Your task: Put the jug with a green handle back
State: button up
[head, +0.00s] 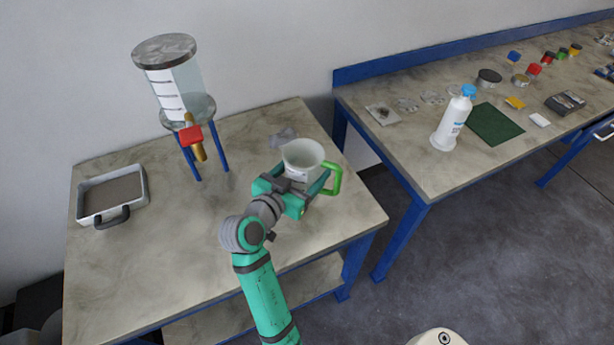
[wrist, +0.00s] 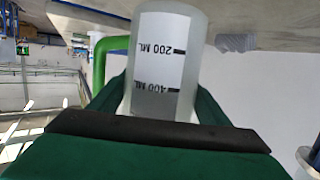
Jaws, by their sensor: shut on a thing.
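The jug (head: 303,156) is a pale, translucent vessel with a green handle (head: 333,179) on its right side in the head view. My gripper (head: 297,188) is shut on the jug's body, with a finger on each side. In the wrist view the jug (wrist: 168,60) fills the middle, with 200 ML and 400 ML marks appearing upside down, and its green handle is on the left. The jug is over the right part of the near table (head: 160,255). I cannot tell whether its base touches the tabletop.
A flanged tank (head: 185,95) on blue legs with a red-handled tap (head: 190,137) stands at the back. A grey tray (head: 112,194) lies at the left. A second bench (head: 400,165) at the right holds a white bottle (head: 452,122), a green mat (head: 495,124) and several small items.

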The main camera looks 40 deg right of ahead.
jog(key=shift+w+d+f, duration=0.1)
jog(key=shift+d+f, duration=0.05)
jog(key=shift+f, duration=1.55)
jog(key=shift+f, duration=0.1)
jog(key=o, duration=1.8)
jog(key=shift+o, duration=0.2)
jog(key=shift+a+r, duration=0.2)
jog(key=shift+a, duration=0.05)
jog(key=v, duration=1.1)
jog(key=shift+s+a, duration=0.2)
